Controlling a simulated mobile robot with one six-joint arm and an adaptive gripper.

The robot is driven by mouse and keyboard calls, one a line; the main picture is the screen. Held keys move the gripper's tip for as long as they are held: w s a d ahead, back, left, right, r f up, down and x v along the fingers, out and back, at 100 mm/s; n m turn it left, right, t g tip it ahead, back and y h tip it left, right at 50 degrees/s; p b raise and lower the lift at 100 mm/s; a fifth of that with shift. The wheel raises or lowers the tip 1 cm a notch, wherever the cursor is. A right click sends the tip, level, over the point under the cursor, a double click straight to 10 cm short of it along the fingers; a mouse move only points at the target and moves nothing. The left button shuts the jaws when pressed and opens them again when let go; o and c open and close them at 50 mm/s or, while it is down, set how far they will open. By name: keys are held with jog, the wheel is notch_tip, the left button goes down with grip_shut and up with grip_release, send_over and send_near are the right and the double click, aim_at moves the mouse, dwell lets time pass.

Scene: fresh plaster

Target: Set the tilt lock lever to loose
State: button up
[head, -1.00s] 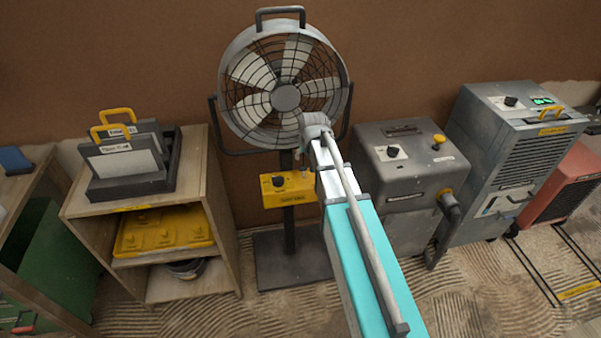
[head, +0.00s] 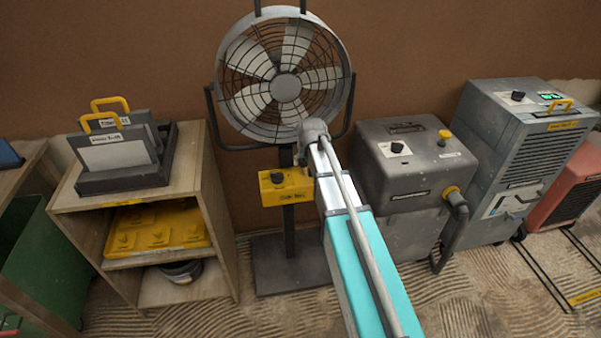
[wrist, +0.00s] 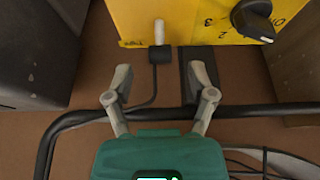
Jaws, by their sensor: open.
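The fan (head: 285,88) stands on a dark post, with a yellow control box (head: 284,186) below its cage. In the wrist view the yellow box (wrist: 190,18) is at the top, with a black knob (wrist: 252,20) beside printed numbers. A small pale-tipped lever (wrist: 159,32) on a black block stands at the box's lower edge; it looks like the tilt lock lever, but its loose or tight marking is not readable. My gripper (wrist: 161,76) is open and empty, its fingers apart either side of the lever's line, short of it. My arm mostly hides the gripper in the head view.
The fan's dark tubular yoke (wrist: 260,112) crosses behind my fingers. A grey machine (head: 412,160) stands right of the post and a wooden shelf (head: 198,150) left. A dehumidifier (head: 525,140) is farther right. The rippled floor in front is partly clear.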

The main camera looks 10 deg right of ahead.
aim_at(304, 166)
jog(key=shift+b+x, duration=2.15)
jog(key=shift+x, duration=0.5)
